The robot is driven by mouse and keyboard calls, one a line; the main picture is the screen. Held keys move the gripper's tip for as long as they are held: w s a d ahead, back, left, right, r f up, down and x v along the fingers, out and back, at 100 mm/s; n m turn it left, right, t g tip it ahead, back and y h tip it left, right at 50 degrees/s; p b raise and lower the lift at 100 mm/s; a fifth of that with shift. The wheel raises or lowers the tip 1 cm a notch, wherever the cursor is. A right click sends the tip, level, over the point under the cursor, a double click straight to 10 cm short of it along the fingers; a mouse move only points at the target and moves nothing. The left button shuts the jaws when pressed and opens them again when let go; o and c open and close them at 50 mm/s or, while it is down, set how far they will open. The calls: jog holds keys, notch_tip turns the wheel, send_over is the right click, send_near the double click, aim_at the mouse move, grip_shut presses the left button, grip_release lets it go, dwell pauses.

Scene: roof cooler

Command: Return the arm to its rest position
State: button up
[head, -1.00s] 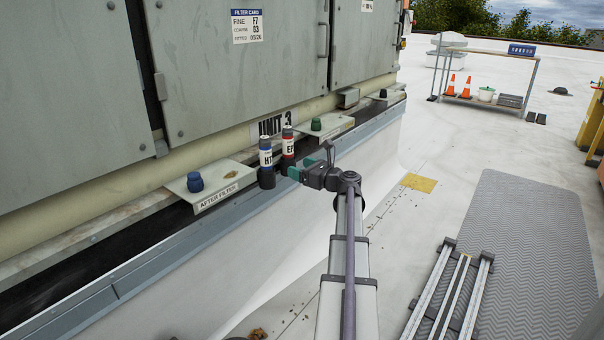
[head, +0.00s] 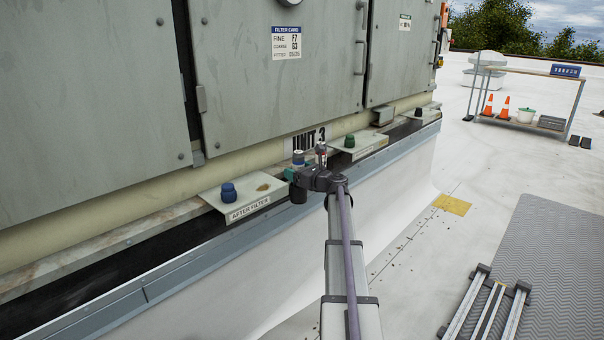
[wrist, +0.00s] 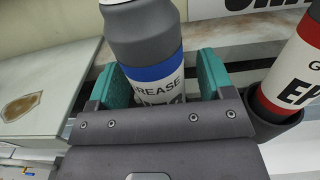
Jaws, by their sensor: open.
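My gripper (head: 308,178) is at the ledge of the grey unit, at the far end of my outstretched arm. In the wrist view, its two teal fingers (wrist: 158,72) are open, one on each side of a grey grease canister with a blue band (wrist: 150,72). I cannot tell whether either finger touches it. The canister's top also shows in the head view (head: 298,158); my gripper hides its lower part. A red-banded canister (wrist: 296,72) stands in a dark holder just right of the gripper; its top shows in the head view (head: 321,150).
A plate marked "AFTER FILTER" (head: 246,197) with a dark blue cap (head: 229,192) is left of my gripper. Another plate with a green cap (head: 349,140) is to the right. The unit's doors (head: 270,90) rise behind. The white roof at right is open around a grey mat (head: 560,260).

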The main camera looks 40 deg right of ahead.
grip_shut()
dwell(0.6)
